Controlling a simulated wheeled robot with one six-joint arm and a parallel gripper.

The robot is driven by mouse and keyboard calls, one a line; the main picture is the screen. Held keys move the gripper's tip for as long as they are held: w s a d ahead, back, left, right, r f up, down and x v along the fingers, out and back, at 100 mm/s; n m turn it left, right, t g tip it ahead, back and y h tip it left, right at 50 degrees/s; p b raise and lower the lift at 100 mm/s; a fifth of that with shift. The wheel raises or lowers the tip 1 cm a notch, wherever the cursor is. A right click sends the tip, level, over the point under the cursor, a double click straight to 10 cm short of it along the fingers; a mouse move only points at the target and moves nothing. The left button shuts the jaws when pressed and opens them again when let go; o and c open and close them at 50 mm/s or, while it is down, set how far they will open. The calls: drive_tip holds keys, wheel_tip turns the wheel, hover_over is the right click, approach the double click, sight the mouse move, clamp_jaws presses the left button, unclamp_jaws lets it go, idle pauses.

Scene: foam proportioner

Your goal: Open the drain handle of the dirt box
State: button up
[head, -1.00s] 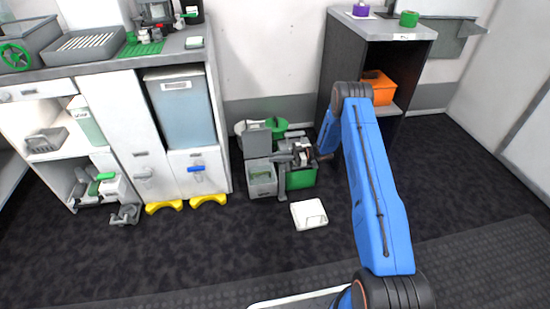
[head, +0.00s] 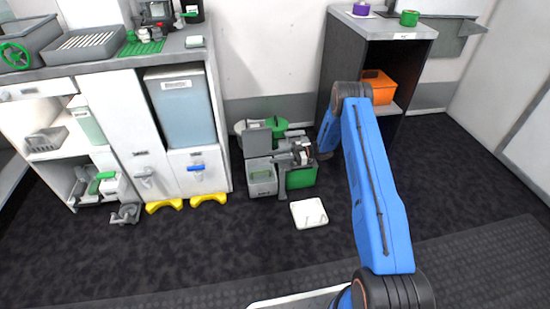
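My gripper (head: 283,172) is small in the head view, over the low group of boxes on the floor. Its grey parts reach left and down in front of the gap between a grey box (head: 262,186) and a green box (head: 301,178). The grey box has a raised grey lid (head: 257,142) and something green inside. I cannot tell which of these is the dirt box. No drain handle can be made out; it may be hidden by my gripper or too small. Whether my fingers are open, or touch anything, is not clear.
A white square plate (head: 309,213) lies on the floor in front of the boxes. A white cabinet (head: 190,172) with a blue-handled tap (head: 196,168) and yellow feet (head: 208,199) stands left. A dark shelf with an orange bin (head: 379,86) stands right.

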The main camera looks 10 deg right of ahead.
drive_tip(key=d, duration=1.7)
drive_tip(key=shift+d, duration=0.15)
drive_tip(key=shift+w, duration=0.1)
